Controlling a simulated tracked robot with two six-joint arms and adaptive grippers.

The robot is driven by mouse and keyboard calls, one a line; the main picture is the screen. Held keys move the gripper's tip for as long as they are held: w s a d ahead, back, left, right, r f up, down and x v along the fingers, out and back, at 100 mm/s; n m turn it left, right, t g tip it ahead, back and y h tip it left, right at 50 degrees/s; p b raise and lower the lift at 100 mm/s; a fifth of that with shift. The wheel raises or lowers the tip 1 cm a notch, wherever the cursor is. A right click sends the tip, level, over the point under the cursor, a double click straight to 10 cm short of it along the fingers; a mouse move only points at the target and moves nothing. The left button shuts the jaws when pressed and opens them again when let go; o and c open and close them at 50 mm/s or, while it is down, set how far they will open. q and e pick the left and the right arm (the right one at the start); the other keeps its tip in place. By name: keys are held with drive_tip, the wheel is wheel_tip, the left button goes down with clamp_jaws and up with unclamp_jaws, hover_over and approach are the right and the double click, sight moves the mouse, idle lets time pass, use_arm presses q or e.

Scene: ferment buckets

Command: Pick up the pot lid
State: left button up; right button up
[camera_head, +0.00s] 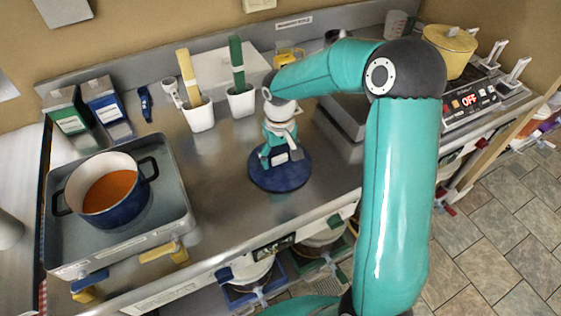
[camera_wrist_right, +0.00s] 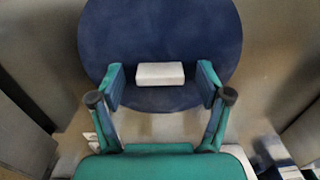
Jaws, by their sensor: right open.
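The pot lid (camera_head: 280,182) is a dark blue disc lying flat on the steel counter, right of the pot. In the right wrist view the lid (camera_wrist_right: 160,35) fills the upper middle, with a white block-shaped handle (camera_wrist_right: 160,74) on it. My right gripper (camera_head: 277,158) points down over the lid. Its fingers are open, one on each side of the handle, with gaps visible. The blue pot (camera_head: 122,214) holds orange liquid and stands uncovered at the left. My left gripper is not in view.
The pot stands in a grey metal tray (camera_head: 180,210). Behind the lid are two white containers (camera_head: 199,116) holding a yellow and a green item. Cartons (camera_head: 110,118) stand at the back left. A yellow pot (camera_head: 450,52) is at the far right. The counter (camera_head: 217,165) left of the lid is clear.

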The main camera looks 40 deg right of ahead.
drive_tip(key=shift+c, duration=0.2)
drive_tip(key=c, duration=1.3)
drive_tip(key=shift+o, duration=0.2)
drive_tip(key=shift+r, duration=0.2)
